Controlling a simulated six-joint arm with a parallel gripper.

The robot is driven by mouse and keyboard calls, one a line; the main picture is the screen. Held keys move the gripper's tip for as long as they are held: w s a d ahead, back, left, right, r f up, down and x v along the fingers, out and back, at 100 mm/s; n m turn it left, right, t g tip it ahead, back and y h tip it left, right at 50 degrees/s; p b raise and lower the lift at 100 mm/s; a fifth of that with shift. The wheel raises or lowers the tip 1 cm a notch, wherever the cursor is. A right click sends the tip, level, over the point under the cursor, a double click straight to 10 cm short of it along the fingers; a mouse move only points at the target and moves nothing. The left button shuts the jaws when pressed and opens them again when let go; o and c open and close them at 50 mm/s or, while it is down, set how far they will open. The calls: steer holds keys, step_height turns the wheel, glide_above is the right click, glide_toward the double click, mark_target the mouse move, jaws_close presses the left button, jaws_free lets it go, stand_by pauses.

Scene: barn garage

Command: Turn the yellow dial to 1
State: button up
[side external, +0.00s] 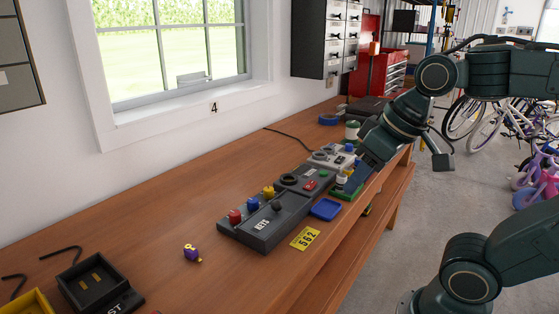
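A yellow knob (269,190), which looks like the yellow dial, stands on the back edge of a dark grey control box (262,232) on the wooden bench. A blue knob (252,204) and a red knob (235,216) stand in line to its left. The dial's markings are too small to read. My gripper (353,178) points down at the bench's front edge, well to the right of the yellow knob and apart from it. It is over or beside a small green-based item (345,194), partly hiding it. Its fingers are too small and dark to tell open from shut.
A dark panel with a round dial (289,180) and a light grey box (330,157) stand right of the control box. A blue tray (325,208), yellow 562 tag (305,238) and purple figure (192,253) lie nearby. A black tray (88,284) is front left. Mid-left bench is clear.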

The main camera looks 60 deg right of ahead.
steer(key=w+d+r+m+g, duration=0.2)
steer(key=w+r+m, duration=0.1)
steer(key=w, duration=0.5)
steer(key=m+g, duration=0.4)
steer(key=m, duration=0.3)
glide_above(268, 189)
step_height(268, 189, down, 7)
steer(key=shift+w+a, duration=0.1)
steer(key=shift+w, duration=0.15)
steer(key=shift+f, duration=0.1)
steer(key=f, duration=1.3)
steer(key=shift+s+f, duration=0.25)
steer(key=shift+f, duration=0.1)
steer(key=shift+c, duration=0.3)
steer(key=c, duration=0.6)
